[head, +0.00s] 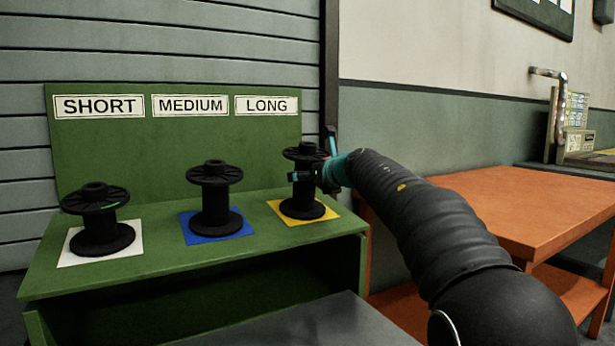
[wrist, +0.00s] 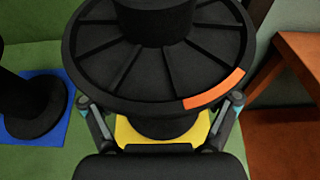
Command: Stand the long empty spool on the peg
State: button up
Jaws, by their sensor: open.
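The long spool (head: 303,195) is black and stands upright on a yellow square (head: 330,213) under the LONG label (head: 267,105). My gripper (head: 314,174) is at this spool, just below its top flange. In the wrist view the open fingers lie on either side of the spool (wrist: 152,75), under the flange's near edge, with the yellow square below. An orange mark (wrist: 214,89) shows on the flange rim. I cannot tell whether the fingers touch the spool. No peg can be made out in either view.
A medium spool (head: 215,200) stands on a blue square (head: 240,234), and a short spool (head: 97,220) on a white square (head: 70,258). All are on the green bench (head: 150,268) with a back panel.

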jog(key=v, duration=1.1)
jog(key=shift+s+d, duration=0.1)
